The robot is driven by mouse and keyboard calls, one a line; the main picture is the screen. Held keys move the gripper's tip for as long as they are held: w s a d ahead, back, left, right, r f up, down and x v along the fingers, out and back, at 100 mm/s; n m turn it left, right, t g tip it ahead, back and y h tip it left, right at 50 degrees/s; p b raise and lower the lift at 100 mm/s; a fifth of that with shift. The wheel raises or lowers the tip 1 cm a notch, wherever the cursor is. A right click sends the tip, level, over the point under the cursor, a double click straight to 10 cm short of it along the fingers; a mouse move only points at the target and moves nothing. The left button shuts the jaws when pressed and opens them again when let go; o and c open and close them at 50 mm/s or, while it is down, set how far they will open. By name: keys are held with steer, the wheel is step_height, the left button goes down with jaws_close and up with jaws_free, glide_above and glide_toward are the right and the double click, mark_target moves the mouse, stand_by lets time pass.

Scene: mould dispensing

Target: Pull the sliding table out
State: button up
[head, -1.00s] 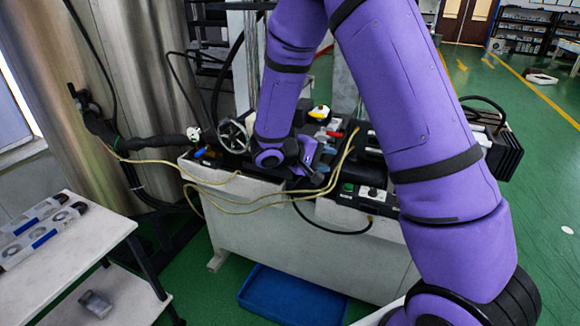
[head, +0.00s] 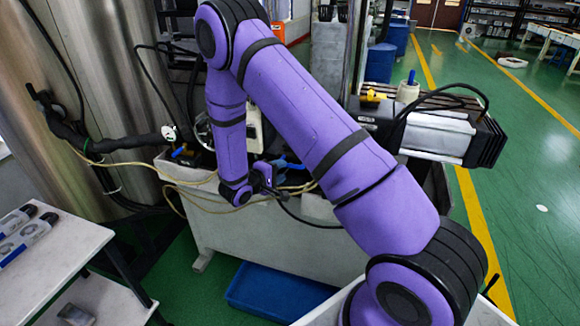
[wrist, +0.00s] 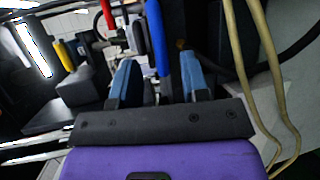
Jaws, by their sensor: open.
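The sliding table appears to be the dark assembly (head: 375,116) on the white machine base; my arm hides much of it, so its full outline cannot be told. My gripper (head: 264,178) is low over the machine's near edge. In the wrist view my gripper (wrist: 158,66) is open, with two blue fingers apart. A blue handle (wrist: 161,38) stands between or just beyond the fingertips; contact cannot be told. A red handle (wrist: 107,14) is to its left. In the head view a blue part (head: 287,163) shows just right of my gripper.
The white base (head: 255,235) stands on green floor, with a blue bin (head: 270,288) in front. A motor block (head: 445,135) overhangs at the right. A white side table (head: 45,262) is at left. Yellow hoses (head: 195,181) cross near my gripper; they also show in the wrist view (wrist: 260,85).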

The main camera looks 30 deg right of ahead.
mark_target(290, 167)
steer(key=shift+x, duration=2.9)
jaws_close()
